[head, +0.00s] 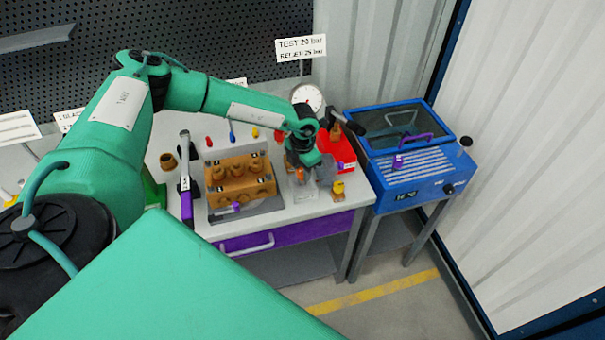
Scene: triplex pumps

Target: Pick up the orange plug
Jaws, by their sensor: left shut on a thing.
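My left arm reaches in from the left over the bench. My left gripper (301,172) points down at the right part of the bench top, right of the brown pump block. It is shut on a small orange piece, which looks like the orange plug (300,174); the gripper hides most of it. I cannot tell whether the plug is clear of the surface below. My right gripper is not in view.
The brown pump block (240,181) stands on a grey plate. A yellow-topped fitting (338,187) stands close to the right of the gripper. A red bin (338,150) and a gauge (307,97) are behind it. A blue machine (415,172) stands to the right.

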